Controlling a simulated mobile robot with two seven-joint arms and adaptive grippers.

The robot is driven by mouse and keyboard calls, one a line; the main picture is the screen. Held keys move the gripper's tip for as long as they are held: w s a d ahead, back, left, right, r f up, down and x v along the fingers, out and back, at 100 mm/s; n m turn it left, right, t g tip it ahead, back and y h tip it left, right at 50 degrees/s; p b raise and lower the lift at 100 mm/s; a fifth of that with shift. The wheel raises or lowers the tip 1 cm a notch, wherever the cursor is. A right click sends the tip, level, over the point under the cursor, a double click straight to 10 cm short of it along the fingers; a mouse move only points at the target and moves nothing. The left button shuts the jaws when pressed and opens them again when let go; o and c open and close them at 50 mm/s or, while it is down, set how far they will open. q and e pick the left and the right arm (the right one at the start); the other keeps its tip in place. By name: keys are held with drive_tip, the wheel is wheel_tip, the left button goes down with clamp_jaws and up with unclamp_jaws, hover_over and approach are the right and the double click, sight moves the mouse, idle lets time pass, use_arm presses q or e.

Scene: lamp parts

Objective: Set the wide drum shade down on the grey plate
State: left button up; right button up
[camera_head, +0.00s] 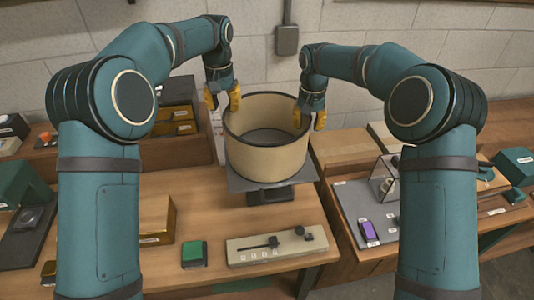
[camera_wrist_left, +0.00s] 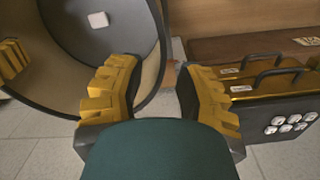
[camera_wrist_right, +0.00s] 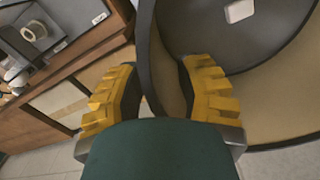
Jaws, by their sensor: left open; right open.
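The wide drum shade (camera_head: 266,157) is a cream cylinder with dark rims. It stands upright over the grey plate (camera_head: 238,184) and appears to rest on it; its base hides most of the plate. My left gripper (camera_head: 222,98) is at the shade's left rim, open, with the wall (camera_wrist_left: 163,72) passing between its fingers (camera_wrist_left: 158,92). My right gripper (camera_head: 311,112) is at the right rim, also open, with the wall (camera_wrist_right: 147,60) between its fingers (camera_wrist_right: 157,92). In the wrist views, one finger of each gripper is inside the shade.
A dark stand (camera_head: 270,194) is under the plate. A green block (camera_head: 194,253), a switch panel (camera_head: 277,245) and a brown box (camera_head: 156,219) are on the table in front. A clear case (camera_head: 384,178) and a purple item (camera_head: 367,229) are on the right bench.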

use_arm(q)
wheel_tip(320, 180, up, 5)
drive_tip(key=shift+r, duration=0.1)
use_arm(e)
wheel_tip(320, 180, up, 12)
idle(0.5)
idle(0.5)
